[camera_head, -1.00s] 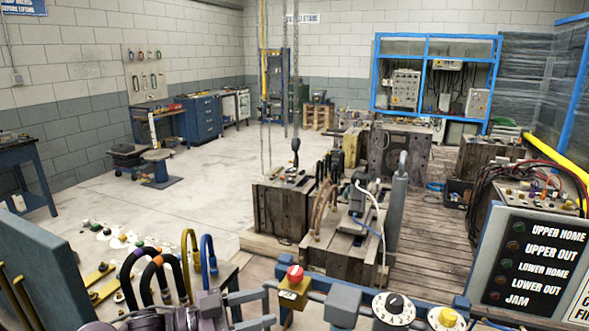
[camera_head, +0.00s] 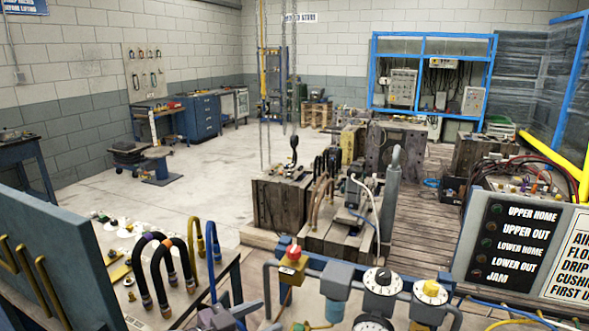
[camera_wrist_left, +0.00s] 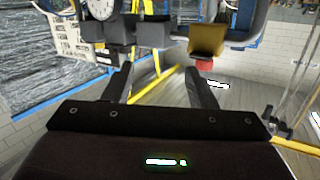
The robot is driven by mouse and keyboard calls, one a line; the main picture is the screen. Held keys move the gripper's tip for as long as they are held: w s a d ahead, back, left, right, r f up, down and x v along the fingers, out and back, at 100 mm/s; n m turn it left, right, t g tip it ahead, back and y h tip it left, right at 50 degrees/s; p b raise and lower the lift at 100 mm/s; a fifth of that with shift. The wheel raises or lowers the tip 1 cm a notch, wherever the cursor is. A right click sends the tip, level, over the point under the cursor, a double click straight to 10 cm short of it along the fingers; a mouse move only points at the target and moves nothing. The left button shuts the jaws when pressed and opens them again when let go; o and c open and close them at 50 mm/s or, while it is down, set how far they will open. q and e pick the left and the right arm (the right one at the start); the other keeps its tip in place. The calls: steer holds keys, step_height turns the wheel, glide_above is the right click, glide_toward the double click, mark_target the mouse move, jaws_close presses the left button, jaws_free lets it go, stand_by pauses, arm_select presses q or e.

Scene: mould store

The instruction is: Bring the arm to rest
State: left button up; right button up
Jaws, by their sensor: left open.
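My left gripper (camera_head: 243,312) shows at the bottom edge of the head view, partly cut off. In the left wrist view its two dark fingers (camera_wrist_left: 160,84) stand wide apart with nothing between them. The gripper is near the blue rail that carries a red push button in a yellow housing (camera_head: 291,256). That yellow housing (camera_wrist_left: 207,40) also shows upside down beyond the fingers in the wrist view. My right gripper is in neither view.
Grey knob boxes (camera_head: 383,280) and a round gauge stand along the rail. A bench with bent hoses (camera_head: 150,262) is at the left, behind a blue-grey panel (camera_head: 75,246). An indicator board (camera_head: 515,240) is at the right. Mould blocks (camera_head: 282,205) stand behind.

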arm_select(q)
steer(key=s+a+f+n+y, duration=0.6)
steer(key=f+y, duration=0.2)
steer(key=y, duration=0.1)
steer(key=s+a+f+n+g+y, duration=0.2)
steer(key=s+a+g, duration=0.1)
steer(key=s, duration=0.5)
steer(key=s+a+f+n+g+y, duration=0.1)
steer(key=s+a+f+g+y, duration=0.2)
steer(key=s, duration=0.5)
step_height(320, 180, down, 28)
steer(key=g+h, duration=0.1)
steer(key=g, duration=0.1)
steer(key=s+a+f, duration=0.2)
steer(key=s+f, duration=0.8)
steer(key=s+a+f+g, duration=0.1)
steer(key=s+a+f, duration=0.1)
steer(key=s+f, duration=0.8)
steer(key=shift+s+f, duration=0.3)
steer(key=shift+s, duration=0.3)
steer(key=shift+a, duration=0.1)
